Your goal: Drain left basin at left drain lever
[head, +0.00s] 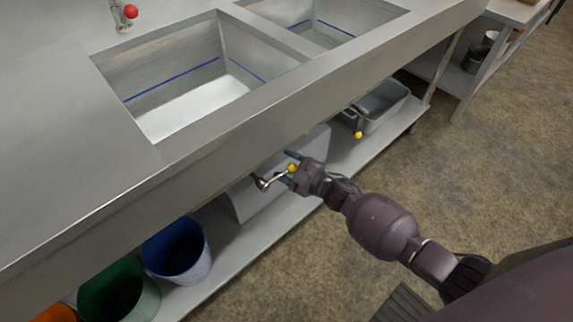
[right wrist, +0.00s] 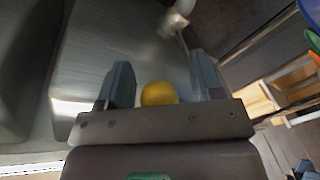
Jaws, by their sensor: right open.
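The left basin (head: 176,76) is a metal sink with a blue line around its inner walls; its bottom looks pale, and I cannot tell if liquid covers it. Below its front edge, the left drain lever (head: 272,182) sticks out with a yellow knob (head: 292,168) at its end. My right gripper (head: 288,169) is open at this knob. In the right wrist view the yellow knob (right wrist: 160,94) sits between the two open fingers (right wrist: 160,72), with its rod partly hidden. My left gripper is not in view.
A red-knobbed tap (head: 130,11) stands behind. Blue (head: 178,250) and green (head: 118,292) bins stand at lower left. The floor at right is clear.

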